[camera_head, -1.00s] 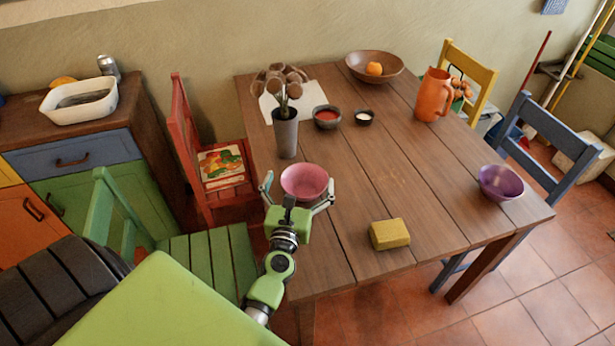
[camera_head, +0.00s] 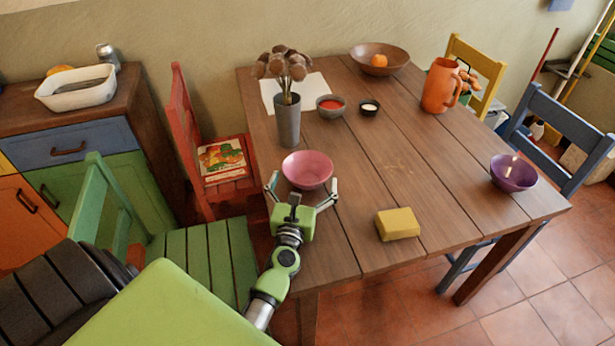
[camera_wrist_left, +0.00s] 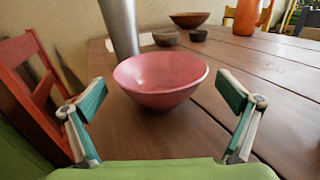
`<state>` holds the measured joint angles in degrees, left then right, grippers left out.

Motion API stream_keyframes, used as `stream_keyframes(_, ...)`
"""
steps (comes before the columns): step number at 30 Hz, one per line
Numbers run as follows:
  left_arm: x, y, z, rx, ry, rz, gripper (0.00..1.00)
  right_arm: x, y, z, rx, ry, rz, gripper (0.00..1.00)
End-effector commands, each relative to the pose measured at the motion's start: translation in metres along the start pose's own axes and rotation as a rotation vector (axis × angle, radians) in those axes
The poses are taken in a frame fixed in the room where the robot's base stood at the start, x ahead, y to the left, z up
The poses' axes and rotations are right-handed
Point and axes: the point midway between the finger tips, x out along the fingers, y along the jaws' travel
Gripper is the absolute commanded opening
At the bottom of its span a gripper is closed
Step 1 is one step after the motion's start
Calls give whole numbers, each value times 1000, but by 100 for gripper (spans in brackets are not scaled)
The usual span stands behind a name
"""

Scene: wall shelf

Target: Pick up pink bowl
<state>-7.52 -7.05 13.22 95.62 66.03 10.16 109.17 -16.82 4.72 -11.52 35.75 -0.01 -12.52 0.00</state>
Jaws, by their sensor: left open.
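The pink bowl (camera_head: 307,170) stands upright on the wooden table near its left edge. My left gripper (camera_head: 303,185) is open, with its fingers spread just in front of the bowl in the head view. In the left wrist view the pink bowl (camera_wrist_left: 161,80) shows whole, beyond and between the two open fingers of the left gripper (camera_wrist_left: 163,103). No contact between fingers and bowl shows. My right gripper is not in view.
A grey vase (camera_head: 288,120) with dried flowers stands close behind the bowl. A yellow block (camera_head: 398,224) lies to the right. A purple bowl (camera_head: 513,173) and an orange jug (camera_head: 440,86) stand farther right. The middle of the table (camera_head: 385,165) is clear.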

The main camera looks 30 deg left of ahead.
Motion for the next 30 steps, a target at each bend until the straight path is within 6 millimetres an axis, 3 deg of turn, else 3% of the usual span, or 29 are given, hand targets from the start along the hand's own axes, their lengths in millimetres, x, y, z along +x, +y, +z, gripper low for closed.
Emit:
stream_keyframes(7, 38, 0, 1, 0, -2, -1, 100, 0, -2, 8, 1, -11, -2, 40)
stream_keyframes(17, 46, 0, 0, 0, 0, -1, 100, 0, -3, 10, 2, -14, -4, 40)
stream_keyframes(22, 46, 0, 0, 0, 0, 0, 61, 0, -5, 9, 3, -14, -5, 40)
stream_keyframes(30, 46, 0, 1, 0, -2, 0, 61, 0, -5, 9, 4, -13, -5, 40)
